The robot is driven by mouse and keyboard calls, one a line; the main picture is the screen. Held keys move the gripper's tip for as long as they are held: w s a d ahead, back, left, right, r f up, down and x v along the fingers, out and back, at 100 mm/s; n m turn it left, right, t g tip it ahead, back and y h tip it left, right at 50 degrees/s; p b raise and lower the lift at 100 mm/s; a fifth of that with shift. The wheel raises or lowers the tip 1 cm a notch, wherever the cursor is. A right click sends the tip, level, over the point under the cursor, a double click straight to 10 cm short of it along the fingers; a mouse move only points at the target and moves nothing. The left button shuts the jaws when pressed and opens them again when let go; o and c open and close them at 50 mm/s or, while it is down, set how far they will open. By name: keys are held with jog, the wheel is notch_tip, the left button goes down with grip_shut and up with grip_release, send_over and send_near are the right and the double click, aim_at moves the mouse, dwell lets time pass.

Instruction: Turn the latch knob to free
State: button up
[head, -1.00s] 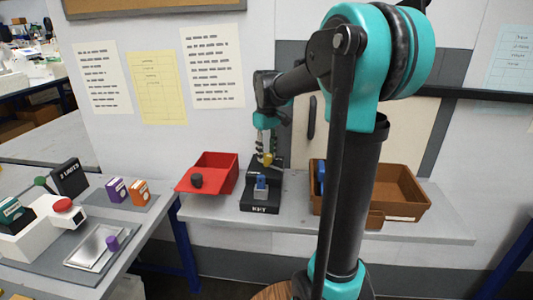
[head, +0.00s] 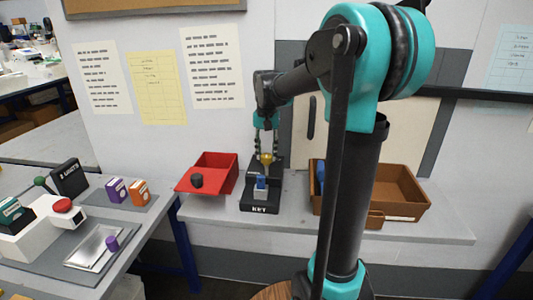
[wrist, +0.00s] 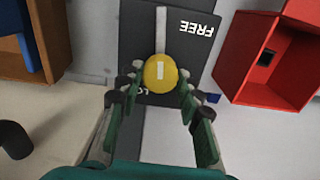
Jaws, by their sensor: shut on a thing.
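The yellow latch knob (wrist: 160,73) sits on a dark panel (wrist: 200,55) in the wrist view. A short white mark on its top runs up-down, in line with a pale strip above it. The word FREE (wrist: 197,28) is right of that strip; another label below the knob is mostly hidden. My gripper (wrist: 161,82) is shut on the knob, one finger on each side. In the head view, my gripper (head: 266,143) reaches down onto the knob (head: 266,159), at the back of the black stand marked KEY (head: 260,208). A blue piece (head: 261,182) stands in front of it.
A red bin (head: 215,172) is left of the stand and a brown tray (head: 400,195) is right of it, both close. A nearer left table holds a white box with a red button (head: 63,205) and small boxes. The wall is close behind.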

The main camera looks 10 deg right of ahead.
aim_at(267, 155)
jog(key=shift+m, duration=0.9)
jog(key=o, duration=1.2)
jog(key=shift+c, duration=0.2)
jog(key=shift+r, duration=0.1)
notch_tip(267, 155, up, 12)
jog(key=shift+s, duration=0.1)
